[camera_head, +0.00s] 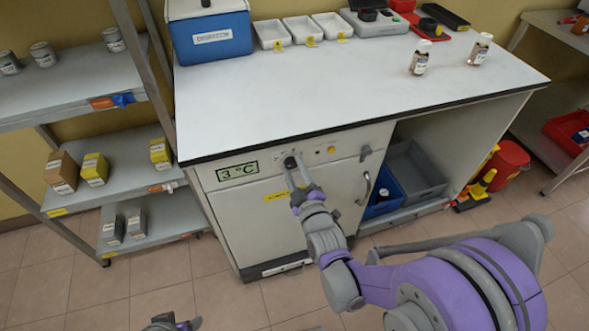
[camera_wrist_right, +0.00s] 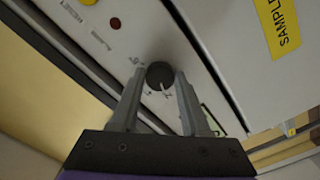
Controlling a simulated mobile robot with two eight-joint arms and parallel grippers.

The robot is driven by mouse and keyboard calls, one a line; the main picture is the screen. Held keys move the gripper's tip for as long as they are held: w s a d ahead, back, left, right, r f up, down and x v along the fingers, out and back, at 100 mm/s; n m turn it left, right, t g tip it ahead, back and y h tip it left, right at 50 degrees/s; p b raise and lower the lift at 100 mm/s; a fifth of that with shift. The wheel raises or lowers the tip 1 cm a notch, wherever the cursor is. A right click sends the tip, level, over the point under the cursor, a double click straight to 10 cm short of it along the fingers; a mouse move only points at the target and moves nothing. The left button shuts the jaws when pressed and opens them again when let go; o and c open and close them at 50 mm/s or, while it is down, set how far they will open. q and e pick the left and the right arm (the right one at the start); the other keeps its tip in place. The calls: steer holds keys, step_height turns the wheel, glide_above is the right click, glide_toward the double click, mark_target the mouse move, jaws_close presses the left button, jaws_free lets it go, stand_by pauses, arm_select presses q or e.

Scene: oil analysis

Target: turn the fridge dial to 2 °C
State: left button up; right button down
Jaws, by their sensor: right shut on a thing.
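The fridge (camera_head: 275,215) is a white cabinet under the worktop. Its display (camera_head: 238,172) reads 3 °C. The dark round dial (camera_head: 289,162) is on the panel right of the display.
A yellow button (camera_head: 331,149) sits right of the dial, and the fridge handle (camera_head: 364,188) is lower right. The worktop (camera_head: 300,85) overhangs the panel closely. A shelf rack (camera_head: 85,90) stands at the left; floor in front is clear.

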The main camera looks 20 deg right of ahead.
steer(key=shift+c, duration=2)
jaws_free()
steer(key=s, duration=1.1)
steer(key=shift+d, duration=0.15)
steer(key=shift+f, duration=0.1)
